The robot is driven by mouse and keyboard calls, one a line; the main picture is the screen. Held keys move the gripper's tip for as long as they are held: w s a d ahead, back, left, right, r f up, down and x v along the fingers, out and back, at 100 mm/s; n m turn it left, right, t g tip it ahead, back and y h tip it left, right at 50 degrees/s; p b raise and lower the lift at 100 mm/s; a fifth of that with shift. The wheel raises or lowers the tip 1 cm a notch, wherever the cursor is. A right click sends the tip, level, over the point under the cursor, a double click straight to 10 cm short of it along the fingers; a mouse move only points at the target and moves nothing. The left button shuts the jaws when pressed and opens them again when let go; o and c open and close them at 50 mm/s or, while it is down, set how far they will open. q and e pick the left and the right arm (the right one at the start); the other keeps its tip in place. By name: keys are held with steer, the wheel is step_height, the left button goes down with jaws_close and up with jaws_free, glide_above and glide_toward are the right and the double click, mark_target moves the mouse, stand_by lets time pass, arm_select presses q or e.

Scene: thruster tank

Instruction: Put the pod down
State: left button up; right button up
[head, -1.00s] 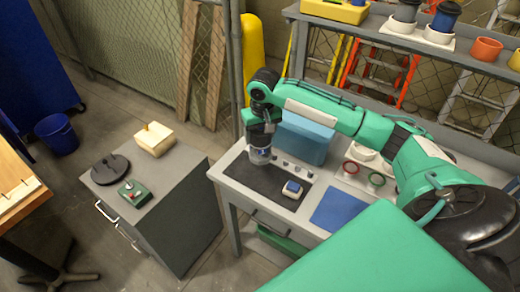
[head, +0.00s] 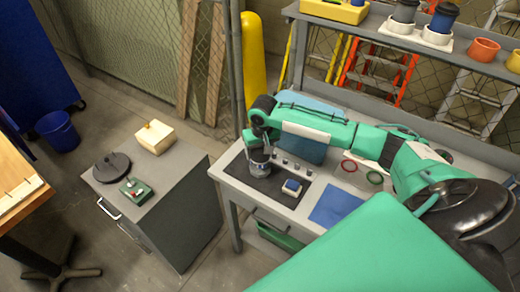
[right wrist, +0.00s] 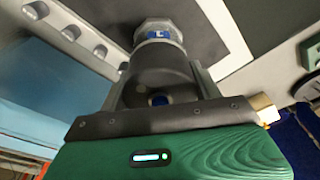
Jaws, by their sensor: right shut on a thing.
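The pod (head: 259,168) is a small grey cylinder with blue on it, upright over the dark mat (head: 238,167) on the grey workbench. In the right wrist view the pod (right wrist: 158,32) shows a pale faceted end with a blue mark, beyond a dark round body between the fingers. My right gripper (head: 260,157) is shut on the pod from above. I cannot tell whether the pod's lower end touches the mat. My left gripper is not in view.
A white block with a blue top (head: 291,187) sits on the mat, near a row of small grey knobs. A blue bin (head: 302,145) stands behind. A blue pad (head: 335,205) lies to the right. Other pods (head: 442,20) stand on the back shelf.

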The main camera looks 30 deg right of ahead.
steer(key=o, duration=1.5)
steer(key=r+b, duration=0.1)
steer(key=r, duration=0.3)
steer(key=s+r, duration=0.1)
steer(key=r, duration=0.3)
steer(key=r+b, duration=0.1)
steer(key=r, duration=0.3)
steer(key=shift+s+a+r+b, duration=0.1)
steer(key=shift+s+a+b, duration=0.05)
steer(key=shift+s+b, duration=0.15)
